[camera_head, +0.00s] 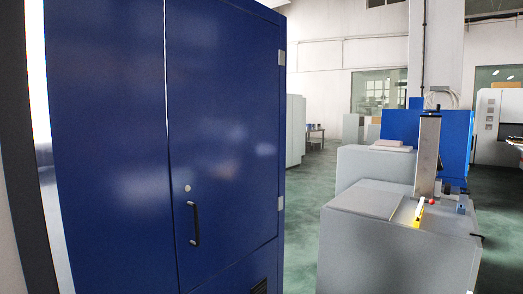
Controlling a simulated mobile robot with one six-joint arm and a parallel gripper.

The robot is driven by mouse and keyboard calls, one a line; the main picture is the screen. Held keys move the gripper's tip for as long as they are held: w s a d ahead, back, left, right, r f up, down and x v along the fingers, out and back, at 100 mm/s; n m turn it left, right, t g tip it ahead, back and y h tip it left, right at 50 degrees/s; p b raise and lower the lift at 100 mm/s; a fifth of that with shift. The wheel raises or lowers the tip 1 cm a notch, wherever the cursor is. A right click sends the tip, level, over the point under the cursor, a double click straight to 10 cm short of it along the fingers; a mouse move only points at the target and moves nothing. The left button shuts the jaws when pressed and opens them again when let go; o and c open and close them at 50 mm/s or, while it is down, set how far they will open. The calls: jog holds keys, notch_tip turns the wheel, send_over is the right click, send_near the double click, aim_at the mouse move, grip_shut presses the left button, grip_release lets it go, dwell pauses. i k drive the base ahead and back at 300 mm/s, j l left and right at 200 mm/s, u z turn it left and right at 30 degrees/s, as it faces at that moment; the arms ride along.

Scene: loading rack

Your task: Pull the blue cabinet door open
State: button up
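The blue cabinet (105,150) fills the left part of the head view. Its right-hand door (228,120) is closed, or so nearly closed that no opening shows beyond a thin seam along its left edge. A black vertical bar handle (194,224) sits low on that door near the seam. A small round lock (187,188) is just above the handle. Light hinges (281,58) show on the door's right edge. My gripper is not in this view, so its place relative to the handle cannot be seen.
A grey machine cabinet (385,255) with an upright metal column (428,155) and a yellow part (419,214) stands at the right. Green floor (308,200) shows between it and the blue cabinet. A blue machine (455,140) and grey cabinets (295,130) stand farther back.

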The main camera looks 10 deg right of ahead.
aim_at(221, 59)
jog(key=i+j, duration=0.2)
jog(key=i, duration=0.15)
jog(key=i+j, duration=0.25)
jog(key=i, duration=0.15)
jog(key=i+j+u, duration=0.1)
jog(key=i, duration=0.25)
jog(key=j, duration=0.1)
